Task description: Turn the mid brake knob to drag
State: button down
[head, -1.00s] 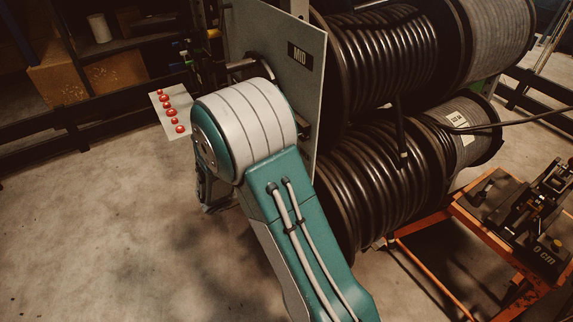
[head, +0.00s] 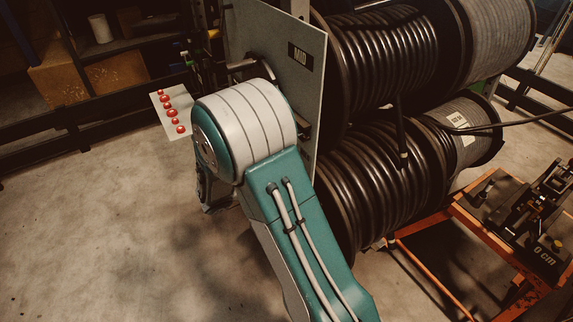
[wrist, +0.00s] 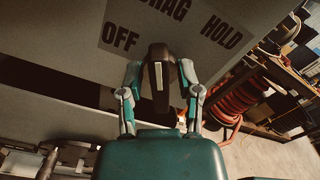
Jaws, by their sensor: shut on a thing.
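The mid brake knob (wrist: 158,78) is black with a white pointer line, in the middle of the wrist view. My gripper (wrist: 160,74) is shut on it, one finger on each side. The pointer line points almost straight up in the picture, close to the word DRAG (wrist: 172,9) and slightly toward OFF (wrist: 120,40). HOLD (wrist: 221,31) stands to the right. The top of DRAG is cut off by the picture edge. In the head view the MID label (head: 300,54) is on the grey panel (head: 268,30); my arm hides the knob and gripper there.
Large black hose reels (head: 385,55) stand right of the panel. A plate with several red buttons (head: 172,112) is left of my arm. An orange cart (head: 420,255) with a black device is at right. Open concrete floor (head: 90,230) lies at left. Red hose coils (wrist: 240,98) show in the wrist view.

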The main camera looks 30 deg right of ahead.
jog(key=shift+w+a+r, duration=0.1)
jog(key=shift+w, duration=0.05)
jog(key=c, duration=0.6)
grip_release()
jog(key=a, duration=1.2)
jog(key=shift+a, duration=0.1)
